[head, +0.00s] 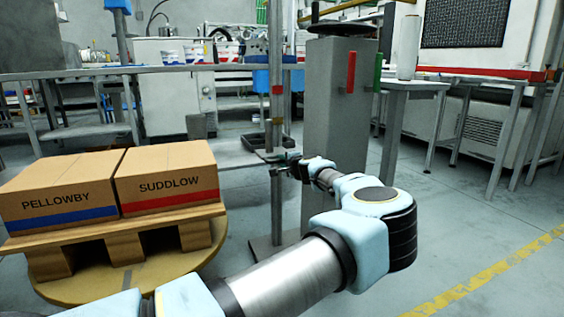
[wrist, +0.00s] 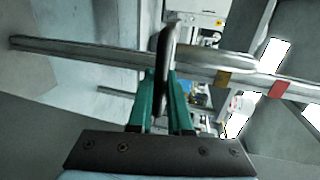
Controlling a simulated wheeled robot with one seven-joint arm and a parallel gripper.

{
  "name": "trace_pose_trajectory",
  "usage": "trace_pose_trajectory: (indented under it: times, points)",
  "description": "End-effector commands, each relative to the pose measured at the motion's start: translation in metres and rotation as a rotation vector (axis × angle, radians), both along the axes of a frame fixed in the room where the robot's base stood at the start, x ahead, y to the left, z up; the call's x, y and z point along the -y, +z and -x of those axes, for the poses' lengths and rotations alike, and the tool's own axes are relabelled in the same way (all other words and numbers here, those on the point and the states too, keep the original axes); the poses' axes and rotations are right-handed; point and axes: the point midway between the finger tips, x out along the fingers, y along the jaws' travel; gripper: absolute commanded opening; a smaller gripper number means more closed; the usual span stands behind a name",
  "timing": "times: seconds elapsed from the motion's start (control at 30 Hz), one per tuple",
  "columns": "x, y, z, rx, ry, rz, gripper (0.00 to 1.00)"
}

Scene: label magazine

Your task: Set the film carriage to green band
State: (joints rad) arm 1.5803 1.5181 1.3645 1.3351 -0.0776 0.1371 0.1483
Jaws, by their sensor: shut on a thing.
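The mast (head: 278,215) is a slim grey upright pole with a red band (head: 277,90). The film carriage (head: 270,158) is small and dark, low on the mast, below the red band. My gripper (head: 291,158) is at the carriage from the right. In the wrist view my gripper's green fingers (wrist: 163,100) are shut on a dark upright handle (wrist: 165,52). The mast (wrist: 95,50) crosses that view sideways behind the fingers. A yellow band (wrist: 222,78) and the red band (wrist: 279,88) show to the right of the handle. I cannot make out a green band on the mast.
A thick grey column (head: 335,130) with red and green bars stands right behind the mast. Floor at right is clear.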

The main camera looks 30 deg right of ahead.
Motion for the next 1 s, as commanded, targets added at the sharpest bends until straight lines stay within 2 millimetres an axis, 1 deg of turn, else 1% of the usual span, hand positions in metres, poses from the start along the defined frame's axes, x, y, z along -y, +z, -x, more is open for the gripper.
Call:
trace_pose_trajectory:
  times: [0.9, 0.97, 1.0]
  points:
    - [0.0005, 0.0007, 0.0003, 0.001, 0.000, 0.000, 0.00]
    - [0.0005, -0.0021, 0.0004, 0.001, 0.000, 0.000, 0.00]
    - [0.0005, -0.0066, 0.0004, 0.001, 0.000, -0.001, 0.00]
